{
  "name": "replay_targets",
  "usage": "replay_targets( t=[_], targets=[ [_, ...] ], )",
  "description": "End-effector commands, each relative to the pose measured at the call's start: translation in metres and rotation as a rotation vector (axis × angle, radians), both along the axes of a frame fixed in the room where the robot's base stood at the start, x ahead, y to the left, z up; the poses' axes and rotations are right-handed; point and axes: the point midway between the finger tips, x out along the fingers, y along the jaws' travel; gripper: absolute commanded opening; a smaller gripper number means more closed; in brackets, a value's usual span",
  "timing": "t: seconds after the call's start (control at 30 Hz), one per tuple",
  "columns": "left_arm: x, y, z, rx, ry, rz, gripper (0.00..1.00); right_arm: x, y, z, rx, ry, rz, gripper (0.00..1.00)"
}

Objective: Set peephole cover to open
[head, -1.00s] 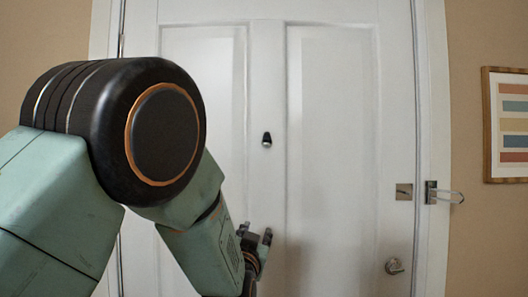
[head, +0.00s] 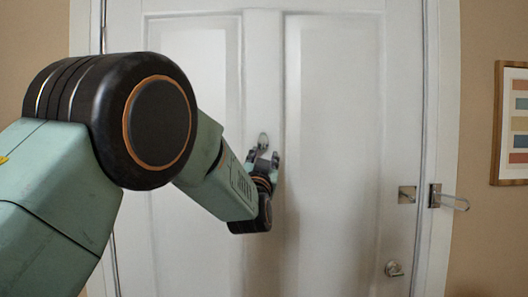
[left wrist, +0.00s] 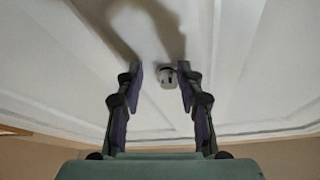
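The peephole cover (head: 263,139) is a small piece on the middle rail of the white door (head: 340,130). In the head view it looks grey, just above my left gripper's fingertips, and its lower part is hidden. In the left wrist view the peephole piece (left wrist: 167,77) is pale with a dark spot and lies between the fingertip lines, nearer the right finger. I cannot tell how the cover is turned. My left gripper (head: 263,157) is open and points up at the door; its fingers (left wrist: 160,76) look empty. My right gripper is not in view.
A door knob (head: 394,269) sits low on the door's right side. A latch plate (head: 407,194) and a bar latch (head: 448,199) are above it. A framed striped picture (head: 497,125) hangs on the right wall. The door's right panel is clear.

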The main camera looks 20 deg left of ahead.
Motion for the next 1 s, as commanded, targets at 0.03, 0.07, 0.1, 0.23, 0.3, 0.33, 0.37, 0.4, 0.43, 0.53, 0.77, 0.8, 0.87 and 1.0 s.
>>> replay_targets(
  t=[0.03,0.07,0.1,0.23,0.3,0.33,0.37,0.4,0.43,0.53,0.77,0.8,0.87,1.0],
  targets=[
    [0.0024,0.0007,0.0047,-0.001,-0.004,0.001,0.37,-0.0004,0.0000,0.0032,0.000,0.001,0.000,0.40],
    [0.0038,0.0010,0.0053,0.000,-0.004,0.001,0.37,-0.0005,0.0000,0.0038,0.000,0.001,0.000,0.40],
    [0.0055,0.0013,0.0054,0.000,-0.003,0.000,0.37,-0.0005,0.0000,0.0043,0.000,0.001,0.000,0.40],
    [0.0097,0.0019,0.0055,0.001,-0.003,0.000,0.37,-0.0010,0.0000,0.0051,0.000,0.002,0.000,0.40],
    [0.0101,0.0021,0.0051,0.001,-0.002,0.001,0.37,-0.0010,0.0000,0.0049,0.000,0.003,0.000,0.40],
    [0.0103,0.0021,0.0048,0.001,-0.002,0.001,0.37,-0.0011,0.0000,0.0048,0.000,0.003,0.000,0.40],
    [0.0106,0.0021,0.0044,0.001,-0.001,0.001,0.37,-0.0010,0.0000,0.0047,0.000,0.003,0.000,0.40],
    [0.0110,0.0020,0.0038,0.001,-0.001,0.000,0.37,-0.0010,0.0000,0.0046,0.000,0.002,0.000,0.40],
    [0.0110,0.0021,0.0036,0.001,0.000,0.000,0.37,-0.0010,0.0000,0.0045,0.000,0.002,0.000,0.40],
    [0.0101,0.0021,0.0040,0.001,-0.001,0.001,0.32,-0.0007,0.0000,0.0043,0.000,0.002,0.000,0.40],
    [0.0101,0.0016,0.0044,0.001,0.000,-0.001,0.13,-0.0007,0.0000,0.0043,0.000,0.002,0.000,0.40],
    [0.0101,0.0016,0.0045,0.002,-0.001,-0.001,0.09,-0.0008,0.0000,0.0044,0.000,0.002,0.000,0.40],
    [0.0100,0.0015,0.0047,0.002,-0.001,-0.001,0.04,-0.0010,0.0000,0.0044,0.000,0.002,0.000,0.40],
    [0.0097,0.0014,0.0058,0.002,-0.005,0.000,0.00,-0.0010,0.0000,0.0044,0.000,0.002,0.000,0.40]
  ],
)
